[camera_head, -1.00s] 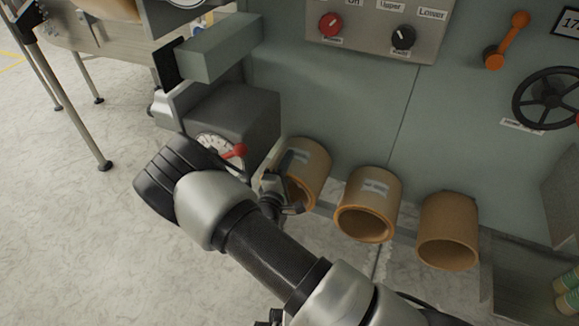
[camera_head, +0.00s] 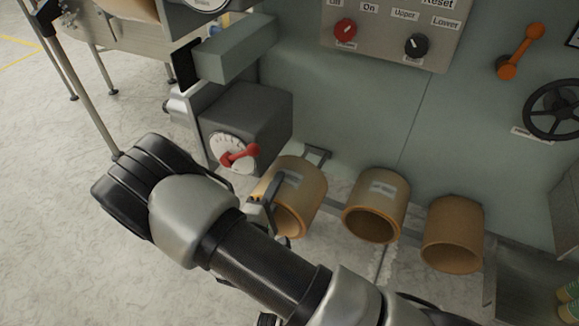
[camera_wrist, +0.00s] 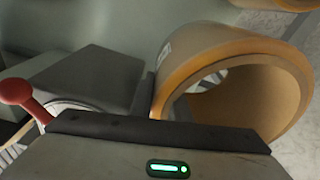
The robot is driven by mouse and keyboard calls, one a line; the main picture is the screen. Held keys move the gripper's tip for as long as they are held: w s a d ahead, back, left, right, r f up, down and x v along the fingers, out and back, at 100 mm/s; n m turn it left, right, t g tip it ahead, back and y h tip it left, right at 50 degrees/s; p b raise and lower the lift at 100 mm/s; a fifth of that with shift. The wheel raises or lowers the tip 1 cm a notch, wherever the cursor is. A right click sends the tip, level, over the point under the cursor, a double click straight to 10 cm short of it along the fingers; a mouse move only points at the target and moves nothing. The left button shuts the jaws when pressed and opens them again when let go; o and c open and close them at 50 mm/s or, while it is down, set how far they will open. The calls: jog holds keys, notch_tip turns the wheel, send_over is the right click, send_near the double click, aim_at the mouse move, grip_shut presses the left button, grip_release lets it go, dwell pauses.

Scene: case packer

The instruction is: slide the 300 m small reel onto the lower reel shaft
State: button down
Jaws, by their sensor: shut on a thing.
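A brown cardboard-coloured reel (camera_head: 309,183), a hollow cylinder with a pale label, is the leftmost of three. My gripper (camera_head: 268,196) is shut on the wall of this reel at its left side. The reel sits tilted, its open end facing down toward the camera. In the wrist view the reel (camera_wrist: 205,45) fills the upper right, with the opening showing, and a dark finger lies against its left edge. The label is too small to read, so I cannot tell whether it is the 300 m reel. I cannot make out the lower reel shaft.
Two similar reels, a middle one (camera_head: 380,192) and a right one (camera_head: 455,225), stand along the grey-green machine front (camera_head: 340,105). A dark grey box (camera_head: 250,112) with a dial and red lever (camera_head: 238,156) is close to my gripper. The knob panel (camera_head: 390,30) is above.

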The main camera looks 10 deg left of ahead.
jog(key=v, duration=0.6)
jog(key=shift+a+r, duration=0.35)
jog(key=shift+a, duration=0.05)
jog(key=shift+f, duration=0.1)
notch_tip(320, 180, down, 6)
jog(key=b, duration=0.5)
jog(key=shift+w+f+b, duration=0.2)
jog(key=shift+f+b, duration=0.05)
jog(key=shift+b, duration=0.1)
dwell(1.3)
